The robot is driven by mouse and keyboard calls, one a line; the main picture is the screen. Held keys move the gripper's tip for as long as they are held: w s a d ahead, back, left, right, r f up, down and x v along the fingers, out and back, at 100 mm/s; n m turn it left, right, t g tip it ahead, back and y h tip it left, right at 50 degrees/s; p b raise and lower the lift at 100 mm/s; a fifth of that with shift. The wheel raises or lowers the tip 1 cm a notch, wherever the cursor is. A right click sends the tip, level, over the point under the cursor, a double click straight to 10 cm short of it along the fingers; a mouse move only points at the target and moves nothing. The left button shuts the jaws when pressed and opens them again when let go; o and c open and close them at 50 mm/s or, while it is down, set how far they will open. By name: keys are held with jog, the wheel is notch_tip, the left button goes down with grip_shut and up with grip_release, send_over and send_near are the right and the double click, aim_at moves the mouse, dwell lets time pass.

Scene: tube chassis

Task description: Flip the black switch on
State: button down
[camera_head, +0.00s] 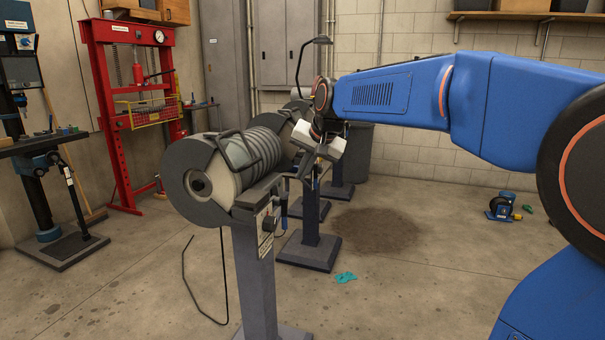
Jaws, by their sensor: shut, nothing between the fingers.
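A grey bench grinder (255,150) stands on a grey pedestal (255,275) in the middle of the view. A narrow control plate (265,225) on the pedestal's upper front carries a pale label and a small dark part (269,223), which looks like the black switch. It is too small to tell its position. My gripper (318,152), with pale grey blocks, is shut and empty. In the picture it is above and to the right of the plate, apart from it, beside the grinder's right end. Its fingertips are hard to make out against the machine behind.
More pedestal machines stand close behind, on a dark base (308,252). A black cable (190,275) hangs to the floor at left. A red press (125,110) and a drill press (35,150) stand further left. The floor at front right is mostly clear, with a teal rag (346,277).

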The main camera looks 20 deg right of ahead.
aim_at(275, 195)
jog(key=shift+d+f, duration=0.2)
jog(key=shift+f, duration=0.4)
jog(key=shift+f, duration=0.15)
jog(key=w+a+f, duration=0.4)
jog(key=w+f, duration=0.4)
jog(key=shift+a+f, duration=0.2)
jog(key=shift+a, duration=0.15)
